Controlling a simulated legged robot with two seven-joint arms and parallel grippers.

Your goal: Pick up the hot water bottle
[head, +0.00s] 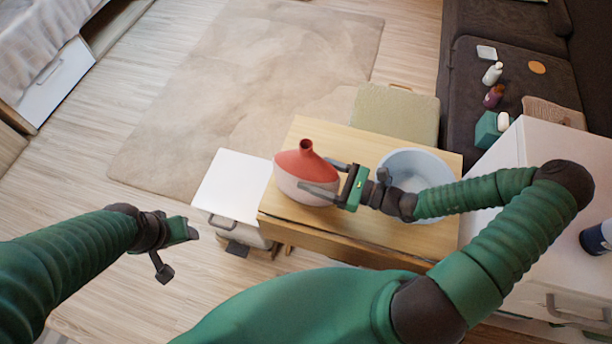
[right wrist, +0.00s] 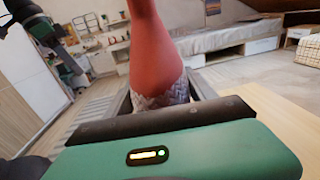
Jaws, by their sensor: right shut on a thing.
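A red vase-like bottle (head: 303,163) with a narrow neck and a pale pink lower part is at the left end of the wooden tabletop. Nothing else in view looks like a hot water bottle. My right gripper (head: 328,178) reaches it from the right, with one finger on each side, and is shut on it. In the right wrist view the red bottle (right wrist: 155,45) stands upright between the fingers, its patterned lower part partly hidden by the gripper body. I cannot tell whether its base touches the tabletop. My left gripper (head: 178,252) is open and empty over the floor.
A pale blue-grey bowl (head: 418,165) sits behind my right wrist on the wooden table (head: 350,137). A white drawer cabinet (head: 228,185) stands left of it. A white cabinet (head: 570,185) is at the right, near a dark sofa (head: 490,70) holding small items. The rug area (head: 250,90) is clear.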

